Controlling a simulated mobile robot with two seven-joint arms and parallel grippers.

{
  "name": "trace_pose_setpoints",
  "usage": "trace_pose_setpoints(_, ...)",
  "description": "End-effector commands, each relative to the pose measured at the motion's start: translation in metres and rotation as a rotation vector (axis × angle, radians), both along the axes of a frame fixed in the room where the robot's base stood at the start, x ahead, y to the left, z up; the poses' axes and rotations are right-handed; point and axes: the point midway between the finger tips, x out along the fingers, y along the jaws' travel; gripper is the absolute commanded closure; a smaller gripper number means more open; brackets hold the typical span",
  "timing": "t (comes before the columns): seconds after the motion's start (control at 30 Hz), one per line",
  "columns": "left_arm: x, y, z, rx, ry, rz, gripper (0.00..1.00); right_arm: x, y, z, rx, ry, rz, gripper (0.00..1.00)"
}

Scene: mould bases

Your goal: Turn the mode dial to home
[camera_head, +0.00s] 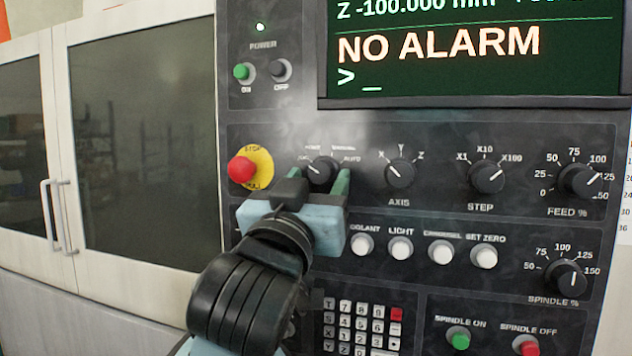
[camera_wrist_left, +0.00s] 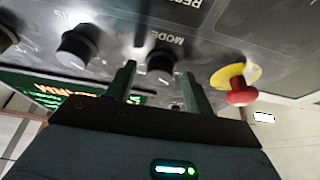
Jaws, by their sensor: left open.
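The mode dial (camera_head: 322,169) is a round black knob on the dark control panel, with small white labels around its top; AUTO reads at its right. Its pointer direction is hard to make out. My left gripper (camera_head: 324,182) is open in front of the dial, with its green fingers pointing at the panel. In the left wrist view the mode dial (camera_wrist_left: 160,62) shows between the two fingertips (camera_wrist_left: 158,78), one on each side. I cannot tell whether the fingers reach past its face or touch it. My right gripper is not in view.
A red emergency stop button (camera_head: 242,169) on a yellow disc sits just left of the dial. The axis dial (camera_head: 400,173) is to the right. White buttons (camera_head: 361,244) and a keypad (camera_head: 362,325) lie below. A screen (camera_head: 470,50) reads NO ALARM.

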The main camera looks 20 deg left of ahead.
Motion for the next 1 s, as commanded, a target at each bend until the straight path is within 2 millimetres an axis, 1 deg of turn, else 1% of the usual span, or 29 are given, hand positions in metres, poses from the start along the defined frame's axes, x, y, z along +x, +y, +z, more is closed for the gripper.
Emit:
trace_pose_setpoints(0.1,0.0037,0.0002,0.0021,0.0,-0.001,0.0,0.47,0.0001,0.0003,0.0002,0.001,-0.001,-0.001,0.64)
trace_pose_setpoints(0.33,0.0043,0.0002,0.0019,-0.001,-0.001,0.0,0.47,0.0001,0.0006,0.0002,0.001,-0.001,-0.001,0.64)
trace_pose_setpoints(0.37,0.0042,0.0002,0.0019,-0.001,-0.001,0.0,0.5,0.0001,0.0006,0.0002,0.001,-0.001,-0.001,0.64)
trace_pose_setpoints(0.6,0.0042,0.0001,0.0017,0.0,0.0,0.0,0.81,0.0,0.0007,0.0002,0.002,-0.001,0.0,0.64)
trace_pose_setpoints(0.7,0.0041,0.0001,0.0017,0.0,0.0,0.0,0.92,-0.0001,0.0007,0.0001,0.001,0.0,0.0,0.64)
trace_pose_setpoints(0.87,0.0041,0.0005,0.0016,0.011,-0.001,0.001,0.92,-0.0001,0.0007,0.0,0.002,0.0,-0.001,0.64)
trace_pose_setpoints(1.0,0.0041,0.0011,0.0016,0.054,-0.003,0.001,0.92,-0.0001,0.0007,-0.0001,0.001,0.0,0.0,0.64)
